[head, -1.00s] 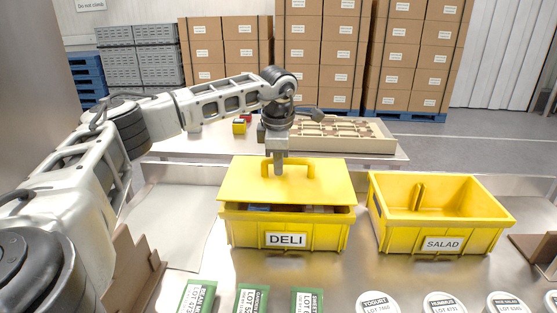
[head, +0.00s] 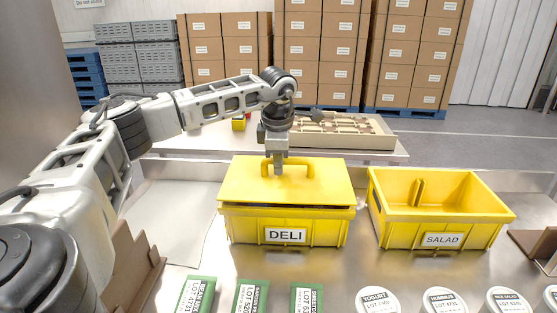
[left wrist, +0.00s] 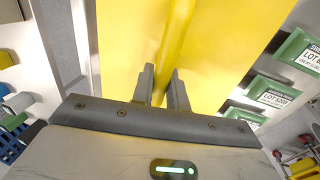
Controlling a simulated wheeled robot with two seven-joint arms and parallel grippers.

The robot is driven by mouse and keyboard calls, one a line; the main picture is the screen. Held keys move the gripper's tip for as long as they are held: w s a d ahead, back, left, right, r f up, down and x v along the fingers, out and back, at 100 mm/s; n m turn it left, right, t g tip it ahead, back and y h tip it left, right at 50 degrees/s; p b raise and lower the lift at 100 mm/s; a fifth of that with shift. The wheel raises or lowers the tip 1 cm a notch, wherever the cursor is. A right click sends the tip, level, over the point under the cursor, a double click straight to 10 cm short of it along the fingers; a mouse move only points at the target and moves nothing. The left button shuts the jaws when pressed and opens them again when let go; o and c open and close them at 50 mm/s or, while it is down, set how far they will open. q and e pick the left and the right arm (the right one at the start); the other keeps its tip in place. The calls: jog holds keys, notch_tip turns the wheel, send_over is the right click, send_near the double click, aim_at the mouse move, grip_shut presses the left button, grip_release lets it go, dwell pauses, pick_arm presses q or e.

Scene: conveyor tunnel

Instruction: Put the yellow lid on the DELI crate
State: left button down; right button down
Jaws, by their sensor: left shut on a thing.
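The yellow lid (head: 240,185) is a flat panel with a raised bar handle (head: 304,168). It lies over the yellow DELI crate (head: 250,232), nearly level. A thin dark gap shows between the lid's front edge and the crate rim, so I cannot tell whether it rests fully. My left gripper (head: 278,171) points down from above and is shut on the handle. In the left wrist view, its two fingers (left wrist: 163,88) straddle the handle, with the lid (left wrist: 225,40) filling the area beyond. The lid hides the crate's inside. My right gripper is not in view.
An open yellow SALAD crate (head: 440,226) stands close on the right. Green packs (head: 250,298) and round white tubs (head: 445,302) line the front. Brown angular pieces (head: 132,268) stand at the left and right. A table with a beige tray (head: 345,135) is behind.

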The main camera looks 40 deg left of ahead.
pick_arm(q)
jog(key=shift+f+b, duration=0.35)
jog(key=shift+f, duration=0.5)
jog(key=c, duration=1.3)
grip_release()
notch_tip(320, 180, up, 16)
jog(key=s+d, duration=0.2)
jog(key=shift+s+f+b, duration=0.15)
jog(key=shift+s+b, duration=0.05)
jog(key=shift+b, duration=0.25)
